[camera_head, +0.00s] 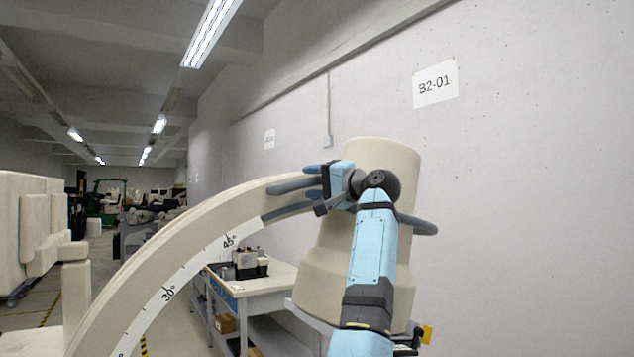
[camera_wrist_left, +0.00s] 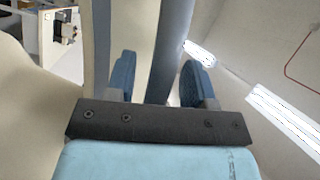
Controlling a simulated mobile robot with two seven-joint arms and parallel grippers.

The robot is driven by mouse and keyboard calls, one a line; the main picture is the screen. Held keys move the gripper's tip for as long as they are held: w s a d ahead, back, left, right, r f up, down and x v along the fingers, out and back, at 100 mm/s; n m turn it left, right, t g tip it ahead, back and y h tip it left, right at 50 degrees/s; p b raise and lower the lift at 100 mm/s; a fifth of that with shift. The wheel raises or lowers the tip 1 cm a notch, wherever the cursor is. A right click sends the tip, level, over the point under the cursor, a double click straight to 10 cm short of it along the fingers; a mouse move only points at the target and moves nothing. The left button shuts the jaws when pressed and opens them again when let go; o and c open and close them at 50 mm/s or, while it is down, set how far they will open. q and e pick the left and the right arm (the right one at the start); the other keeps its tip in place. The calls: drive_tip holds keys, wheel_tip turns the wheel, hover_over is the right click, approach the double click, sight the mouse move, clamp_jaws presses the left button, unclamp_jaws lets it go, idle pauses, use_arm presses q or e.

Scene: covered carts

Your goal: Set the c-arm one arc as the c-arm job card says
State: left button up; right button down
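The c-arm is a big cream arc (camera_head: 190,235) that rises from the lower left to a thick cream housing (camera_head: 381,160). Its white scale strip shows 30° and 45° marks. A grey bar (camera_head: 290,210) runs along its upper end; it also shows in the left wrist view (camera_wrist_left: 172,50). My left gripper (camera_head: 300,183) is at the arc's upper end, beyond the 45° mark. In the left wrist view its blue fingers (camera_wrist_left: 158,78) stand apart on either side of the grey bar, with a gap on the left. Contact is unclear. My right gripper and the job card are not seen.
A white workbench (camera_head: 262,280) with dark equipment stands behind the arc. Covered cream shapes (camera_head: 35,225) stand at the left. A concrete wall with a B2-01 sign (camera_head: 435,83) is close behind the housing. An aisle with floor stripes runs back at the left.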

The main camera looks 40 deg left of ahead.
use_arm(q)
drive_tip(key=shift+s+r, duration=0.1)
drive_tip(key=shift+w+d, duration=0.2)
drive_tip(key=shift+d, duration=0.3)
drive_tip(key=d+f+b, duration=0.1)
drive_tip(key=d+b, duration=0.2)
drive_tip(key=d, duration=0.9)
drive_tip(key=shift+s+d+f, duration=0.15)
drive_tip(key=shift+d+f, duration=0.05)
drive_tip(key=shift+d, duration=0.2)
